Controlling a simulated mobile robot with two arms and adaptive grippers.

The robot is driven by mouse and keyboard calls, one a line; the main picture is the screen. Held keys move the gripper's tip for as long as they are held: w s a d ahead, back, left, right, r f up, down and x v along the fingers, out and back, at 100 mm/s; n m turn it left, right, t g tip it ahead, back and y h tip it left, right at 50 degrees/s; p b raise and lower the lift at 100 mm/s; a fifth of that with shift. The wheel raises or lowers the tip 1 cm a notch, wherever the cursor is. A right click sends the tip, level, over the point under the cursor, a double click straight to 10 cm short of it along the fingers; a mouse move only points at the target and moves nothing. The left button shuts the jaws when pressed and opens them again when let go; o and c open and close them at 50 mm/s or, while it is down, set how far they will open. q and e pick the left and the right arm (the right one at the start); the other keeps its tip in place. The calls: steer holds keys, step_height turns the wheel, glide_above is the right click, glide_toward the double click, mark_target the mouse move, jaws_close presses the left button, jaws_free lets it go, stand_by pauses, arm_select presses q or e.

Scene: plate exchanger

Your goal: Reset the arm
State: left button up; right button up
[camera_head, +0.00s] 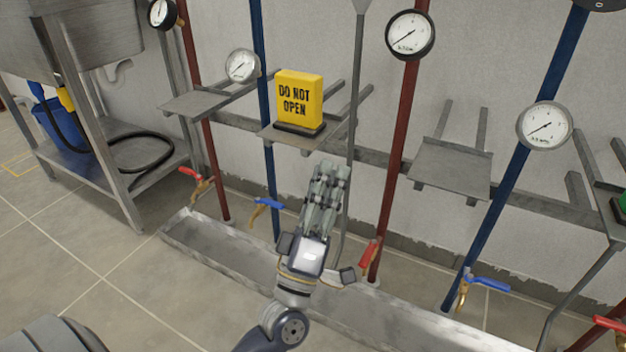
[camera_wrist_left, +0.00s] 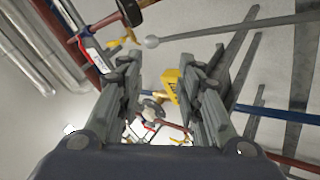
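My left gripper (camera_head: 328,176) is raised in the middle of the head view, in front of the pipes and above the trough, fingers pointing up and away. In the left wrist view its two fingers (camera_wrist_left: 163,78) stand apart with nothing held between them. A yellow "DO NOT OPEN" block (camera_head: 299,99) stands on a small metal shelf behind and above the gripper, apart from it in the head view. A yellow piece, likely this block, shows beside the right finger in the wrist view (camera_wrist_left: 171,82). My right gripper is not in view.
Red and blue pipes with gauges (camera_head: 410,34) run up the wall. Valves with red (camera_head: 369,252) and blue handles (camera_head: 487,283) sit low, near the gripper and to its right. A metal trough (camera_head: 222,243) lies below. A steel sink stand (camera_head: 122,160) is at left; floor there is open.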

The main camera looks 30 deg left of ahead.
arm_select(q)
steer(key=shift+s+r, duration=0.4)
steer(key=shift+r, duration=0.35)
